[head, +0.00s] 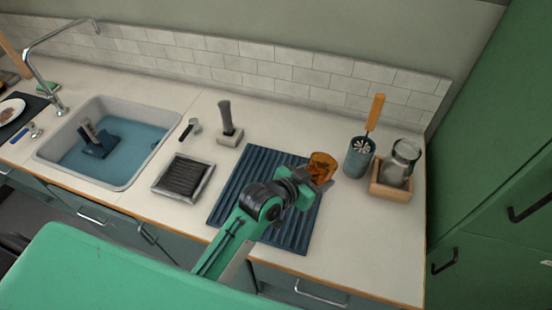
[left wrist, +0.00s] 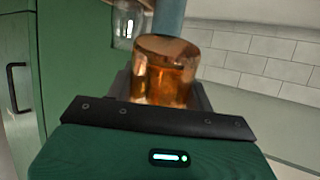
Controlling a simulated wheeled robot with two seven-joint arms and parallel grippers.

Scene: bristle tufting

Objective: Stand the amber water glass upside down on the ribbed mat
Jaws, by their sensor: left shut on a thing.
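The amber water glass (head: 322,163) is held over the right edge of the ribbed mat (head: 236,172), a dark blue mat on the counter. My left gripper (head: 318,180) is shut on the glass. In the left wrist view the glass (left wrist: 165,72) sits between the fingers of the left gripper (left wrist: 160,92), its end pointing up and away. I cannot tell for sure which end is the mouth, nor its height above the mat. My left arm hides the middle of the mat. My right gripper is not in view.
Right of the mat stand a teal pot (head: 358,160) with an orange-handled brush and a wooden box (head: 389,190) with a glass jar (head: 403,155). Left are a bristle tray (head: 205,190), a dark-handled brush on a base (head: 229,138) and a sink (head: 165,125). The front right counter is clear.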

